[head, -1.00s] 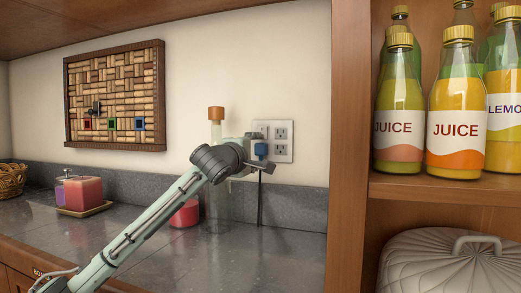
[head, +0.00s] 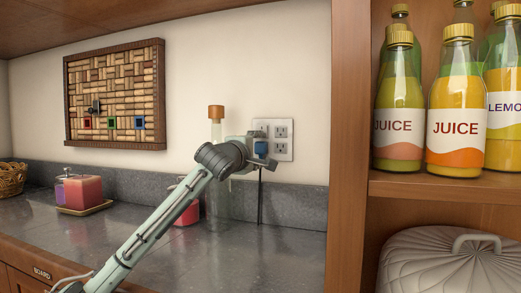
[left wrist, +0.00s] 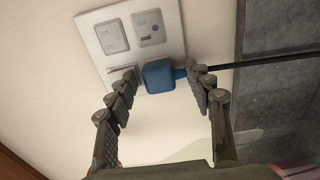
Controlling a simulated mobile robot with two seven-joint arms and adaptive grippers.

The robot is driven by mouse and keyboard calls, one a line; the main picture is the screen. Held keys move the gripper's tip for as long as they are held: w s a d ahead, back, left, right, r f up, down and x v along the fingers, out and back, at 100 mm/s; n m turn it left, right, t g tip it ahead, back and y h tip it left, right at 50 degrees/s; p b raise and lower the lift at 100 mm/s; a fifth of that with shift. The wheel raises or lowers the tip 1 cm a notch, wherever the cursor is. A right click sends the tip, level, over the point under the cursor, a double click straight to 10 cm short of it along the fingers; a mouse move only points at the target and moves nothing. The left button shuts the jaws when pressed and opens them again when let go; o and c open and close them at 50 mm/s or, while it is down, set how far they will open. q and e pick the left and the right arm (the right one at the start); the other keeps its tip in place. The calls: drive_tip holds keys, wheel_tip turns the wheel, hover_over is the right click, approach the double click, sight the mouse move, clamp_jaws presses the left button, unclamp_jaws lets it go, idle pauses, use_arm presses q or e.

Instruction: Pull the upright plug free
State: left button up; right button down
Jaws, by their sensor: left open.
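The blue plug (head: 261,147) sits in an outlet on the white wall plate (head: 282,152), in the plate's left column. In the left wrist view the plug (left wrist: 158,77) shows between the fingertips, its dark cord (left wrist: 270,61) running right. My left gripper (left wrist: 165,75) is open, with one finger on each side of the plug. The fingertips are close to its sides; I cannot tell whether they touch. In the head view my left gripper (head: 257,158) is at the plate and partly covers the plug's surroundings. My right gripper is not in view.
A glass bottle with a cork (head: 216,113) stands behind my left arm. A red candle (head: 83,191) sits on the counter at left. A wooden cabinet side (head: 346,150) rises right of the outlet, with juice bottles (head: 455,128) on its shelf.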

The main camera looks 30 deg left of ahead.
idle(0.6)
use_arm(q)
clamp_jaws()
drive_tip(key=shift+s, duration=0.15)
drive_tip(key=shift+b+v, duration=1.1)
drive_tip(key=shift+v, duration=1.8)
